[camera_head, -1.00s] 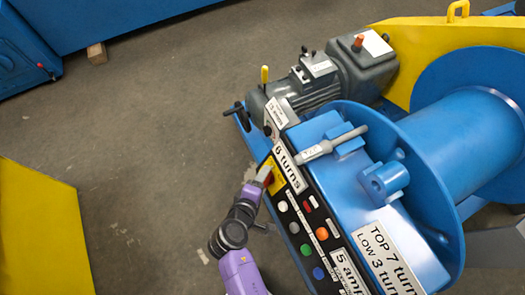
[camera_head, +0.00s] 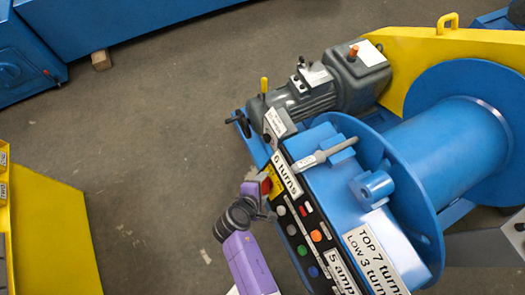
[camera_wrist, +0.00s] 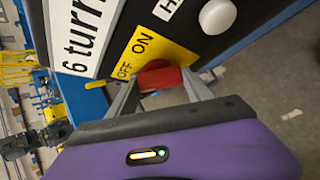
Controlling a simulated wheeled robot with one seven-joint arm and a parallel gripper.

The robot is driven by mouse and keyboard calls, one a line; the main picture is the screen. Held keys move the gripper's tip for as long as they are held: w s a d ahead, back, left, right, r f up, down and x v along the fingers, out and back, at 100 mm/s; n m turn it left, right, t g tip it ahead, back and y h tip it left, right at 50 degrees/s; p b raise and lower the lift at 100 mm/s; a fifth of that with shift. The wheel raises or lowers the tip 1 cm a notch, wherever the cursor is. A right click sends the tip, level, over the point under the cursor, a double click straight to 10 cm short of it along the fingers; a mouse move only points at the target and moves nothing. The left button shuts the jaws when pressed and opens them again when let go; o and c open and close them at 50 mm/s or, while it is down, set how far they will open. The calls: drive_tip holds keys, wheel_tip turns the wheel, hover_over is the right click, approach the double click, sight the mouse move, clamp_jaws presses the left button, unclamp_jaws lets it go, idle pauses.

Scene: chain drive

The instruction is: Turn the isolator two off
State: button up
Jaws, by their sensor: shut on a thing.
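A red isolator handle (camera_wrist: 162,78) sits on a yellow plate (camera_wrist: 136,52) marked OFF and ON, on the black control panel of the blue winch. My gripper (camera_wrist: 163,86) is shut on this handle, one finger on each side. I cannot tell which marking the handle points to. In the head view, my gripper (camera_head: 263,190) is at the upper left end of the panel, against the yellow plate (camera_head: 276,184). No number for this isolator is readable on the plate.
Several buttons (camera_head: 291,229) line the panel beside my gripper. A lever with a black knob (camera_head: 232,120) and a grey motor (camera_head: 312,95) stand beyond it. A yellow cabinet (camera_head: 50,225) with small labels stands at the left. The floor between is clear.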

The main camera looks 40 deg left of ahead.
drive_tip(key=o, duration=1.4)
drive_tip(key=shift+c, duration=0.2)
drive_tip(key=v, duration=0.7)
drive_tip(key=shift+s+r, duration=0.25)
drive_tip(key=shift+r, duration=0.05)
